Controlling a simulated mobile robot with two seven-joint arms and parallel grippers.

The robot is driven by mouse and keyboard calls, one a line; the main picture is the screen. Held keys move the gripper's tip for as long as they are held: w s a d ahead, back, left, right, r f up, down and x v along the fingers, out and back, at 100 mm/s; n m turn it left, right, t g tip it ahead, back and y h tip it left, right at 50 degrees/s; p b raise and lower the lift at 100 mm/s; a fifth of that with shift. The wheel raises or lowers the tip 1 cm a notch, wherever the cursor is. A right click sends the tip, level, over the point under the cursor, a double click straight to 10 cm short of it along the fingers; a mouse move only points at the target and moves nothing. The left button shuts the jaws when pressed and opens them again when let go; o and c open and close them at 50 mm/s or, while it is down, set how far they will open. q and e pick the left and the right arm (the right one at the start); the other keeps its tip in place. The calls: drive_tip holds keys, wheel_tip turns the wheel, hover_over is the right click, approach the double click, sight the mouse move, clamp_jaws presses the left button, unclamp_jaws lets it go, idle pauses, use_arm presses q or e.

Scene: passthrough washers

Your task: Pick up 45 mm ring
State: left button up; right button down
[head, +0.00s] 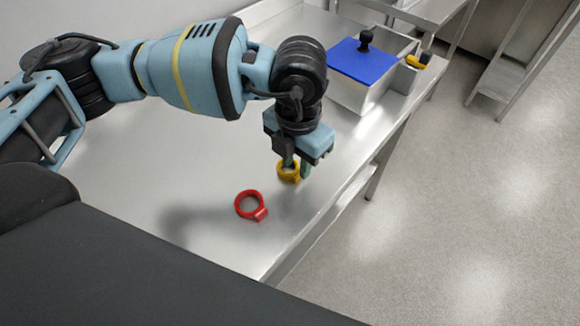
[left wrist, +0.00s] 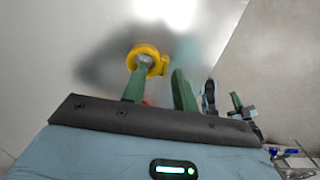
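A yellow ring (head: 289,173) with a small tab is on the steel table, under my left gripper (head: 297,168). A larger-looking red ring (head: 250,205) with a tab lies flat to its lower left. I cannot tell from the pictures which one is 45 mm. In the left wrist view the yellow ring (left wrist: 147,52) shows at the tip of one green finger, its tab towards the gap. My left gripper (left wrist: 160,80) is open, its fingers apart; I cannot tell if they touch the ring. Part of another arm with green tips (left wrist: 236,105), probably my right gripper, shows there, its opening unclear.
A metal box (head: 357,95) with a blue lid (head: 362,61) and black knob stands at the table's far end. A small holder with a yellow and black item (head: 417,61) is beside it. The table edge runs close on the right. The table (head: 150,170) is clear on the left.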

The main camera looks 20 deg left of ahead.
use_arm(q)
drive_tip(key=shift+f, duration=1.1)
clamp_jaws()
drive_tip(key=shift+r, duration=0.1)
drive_tip(key=shift+r, duration=0.5)
drive_tip(key=shift+d+r, duration=0.25)
drive_tip(key=shift+r, duration=0.35)
drive_tip(key=shift+d+r, duration=0.25)
drive_tip(key=shift+r, duration=0.35)
drive_tip(key=w+d+b, duration=0.1)
drive_tip(key=d, duration=0.6)
drive_tip(key=w+d+r+b, duration=0.1)
drive_tip(key=w+d, duration=0.1)
drive_tip(key=d, duration=0.5)
drive_tip(key=shift+w+d+r, duration=0.25)
drive_tip(key=shift+w+d, duration=0.05)
